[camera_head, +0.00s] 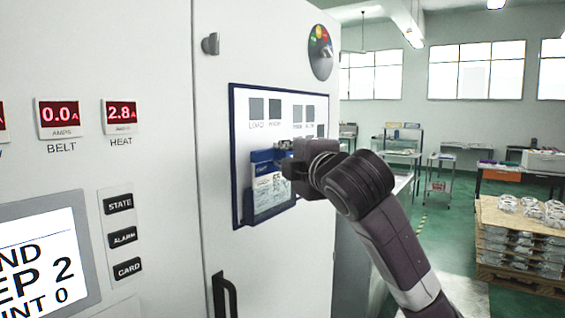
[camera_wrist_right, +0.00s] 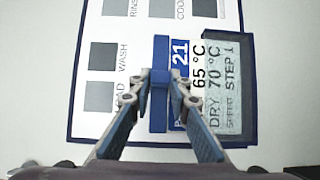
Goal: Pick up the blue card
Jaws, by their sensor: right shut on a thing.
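The blue card (camera_head: 262,168) has a blue top and a pale printed lower part. It stands in a blue-edged pocket (camera_head: 250,222) at the bottom of the wall board. My right gripper (camera_head: 285,158) is at the card's top right in the head view. In the right wrist view the right gripper (camera_wrist_right: 160,80) is shut on the card's blue edge (camera_wrist_right: 160,48). Printed text, including "21" and "STEP 1", shows on the card beside the fingers. The pocket's clear front (camera_wrist_right: 228,85) covers the card's lower part. My left gripper is not in view.
The white board (camera_head: 284,135) with grey squares hangs on a pale cabinet. A dark door handle (camera_head: 225,295) sticks out below it, and a round coloured dial (camera_head: 320,52) sits above. A pallet of castings (camera_head: 520,245) stands on the floor at right.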

